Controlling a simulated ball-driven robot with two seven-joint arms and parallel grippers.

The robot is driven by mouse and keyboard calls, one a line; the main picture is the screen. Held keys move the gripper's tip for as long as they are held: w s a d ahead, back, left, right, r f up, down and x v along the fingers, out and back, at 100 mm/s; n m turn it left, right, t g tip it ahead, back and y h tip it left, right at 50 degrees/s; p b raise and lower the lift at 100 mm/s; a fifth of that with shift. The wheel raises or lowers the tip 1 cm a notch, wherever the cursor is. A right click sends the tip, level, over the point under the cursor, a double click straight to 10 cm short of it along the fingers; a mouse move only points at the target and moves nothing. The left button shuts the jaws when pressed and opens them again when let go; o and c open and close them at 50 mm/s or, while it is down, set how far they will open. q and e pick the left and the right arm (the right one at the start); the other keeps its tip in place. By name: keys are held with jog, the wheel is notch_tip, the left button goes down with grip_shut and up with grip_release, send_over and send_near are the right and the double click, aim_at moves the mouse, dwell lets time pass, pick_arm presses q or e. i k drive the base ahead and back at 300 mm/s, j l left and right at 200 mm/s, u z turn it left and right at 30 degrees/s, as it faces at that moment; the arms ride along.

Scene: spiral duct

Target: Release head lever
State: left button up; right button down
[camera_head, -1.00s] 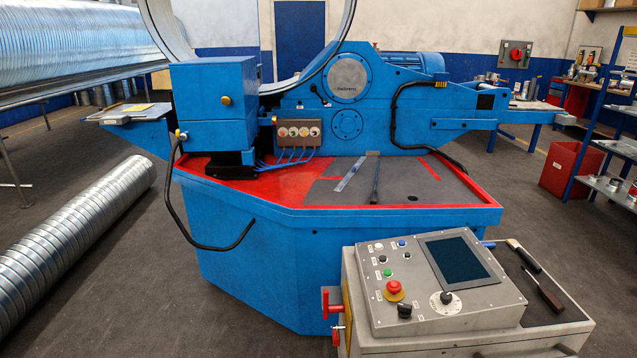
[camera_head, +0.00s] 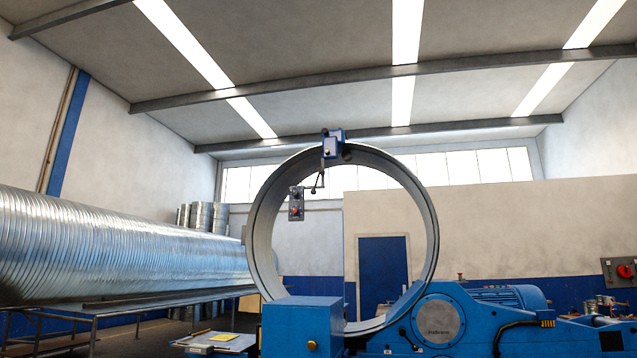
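The blue spiral duct machine (camera_head: 380,345) shows only its upper part along the bottom edge, with a blue box-shaped head (camera_head: 292,328) in front of the ring. A large metal forming ring (camera_head: 433,225) stands upright behind that head. A small blue unit (camera_head: 332,145) sits at the ring's top, and a jointed arm from it carries a grey button box (camera_head: 296,205) with a red button. I cannot make out for sure which part is the head lever. Neither of my grippers is in view.
A long ribbed metal duct (camera_head: 120,250) lies on a rack at the left. A blue door (camera_head: 384,273) is behind the ring. The floor in front is out of view.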

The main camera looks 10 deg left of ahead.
aim_at(321, 173)
jog(key=i+j+z, duration=0.1)
jog(key=i+j, duration=0.2)
jog(key=i+j+z, duration=0.1)
jog(key=i+j, duration=0.15)
jog(key=j, duration=0.25)
jog(key=i+j+z, duration=0.1)
jog(key=i+j, duration=0.15)
jog(key=j, duration=0.2)
jog(key=i+j+z, duration=0.1)
jog(key=i+j, duration=0.15)
jog(key=j, duration=0.2)
jog(key=i+j+z, duration=0.1)
jog(key=j, duration=0.35)
jog(key=i+j+z, duration=0.1)
jog(key=i+j, duration=0.2)
jog(key=j, duration=0.2)
jog(key=i+j+z, duration=0.1)
jog(key=j, duration=0.4)
jog(key=i+j+z, duration=0.1)
jog(key=i+j, duration=0.15)
jog(key=j, duration=0.3)
